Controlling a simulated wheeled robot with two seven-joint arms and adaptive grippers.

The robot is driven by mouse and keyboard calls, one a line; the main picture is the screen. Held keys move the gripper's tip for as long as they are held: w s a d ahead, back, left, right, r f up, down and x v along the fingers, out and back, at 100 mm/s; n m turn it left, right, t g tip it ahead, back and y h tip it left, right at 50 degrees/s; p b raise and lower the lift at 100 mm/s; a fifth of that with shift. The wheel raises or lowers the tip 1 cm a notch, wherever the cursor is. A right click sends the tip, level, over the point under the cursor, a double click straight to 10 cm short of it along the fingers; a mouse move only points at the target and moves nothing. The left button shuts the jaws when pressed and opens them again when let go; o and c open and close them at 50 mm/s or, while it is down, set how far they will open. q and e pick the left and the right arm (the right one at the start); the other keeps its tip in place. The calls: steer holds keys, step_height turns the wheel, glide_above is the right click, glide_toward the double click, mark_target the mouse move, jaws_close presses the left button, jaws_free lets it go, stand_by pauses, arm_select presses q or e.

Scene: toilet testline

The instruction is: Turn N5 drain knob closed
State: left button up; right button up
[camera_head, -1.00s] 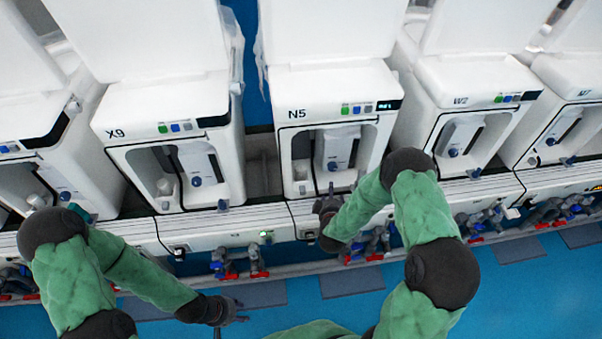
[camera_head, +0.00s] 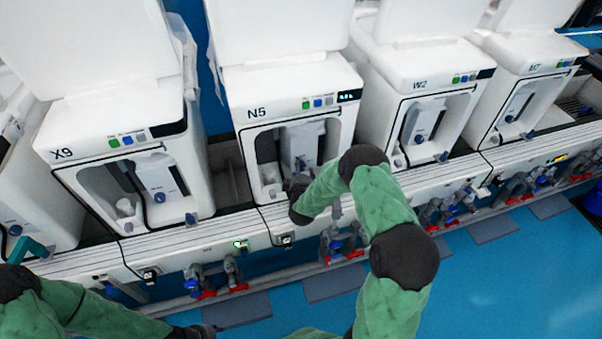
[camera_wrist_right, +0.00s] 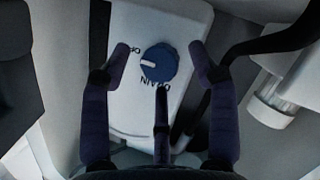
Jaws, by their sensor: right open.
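The N5 unit (camera_head: 285,100) is a white machine with an open front bay. Its drain knob (camera_wrist_right: 158,62) is a round blue dial with a white pointer mark, on a white panel (camera_wrist_right: 150,112) lettered "DRAIN"; the mark points left, toward a partly hidden word. My right gripper (camera_wrist_right: 163,58) is open, with its fingers on either side of the knob and apart from it. In the head view my right gripper (camera_head: 298,186) is at the N5 bay and hides part of it. My left gripper (camera_head: 208,331) is low at the bottom edge, away from the units, its jaws unclear.
The X9 unit (camera_head: 110,140) stands left of N5, and W2 (camera_head: 425,75) and M7 (camera_head: 535,65) stand to the right. A black hose (camera_wrist_right: 255,45) runs right of the knob.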

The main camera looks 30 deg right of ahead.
steer(key=shift+w+d+f, duration=0.1)
steer(key=shift+w, duration=0.15)
steer(key=c, duration=1.1)
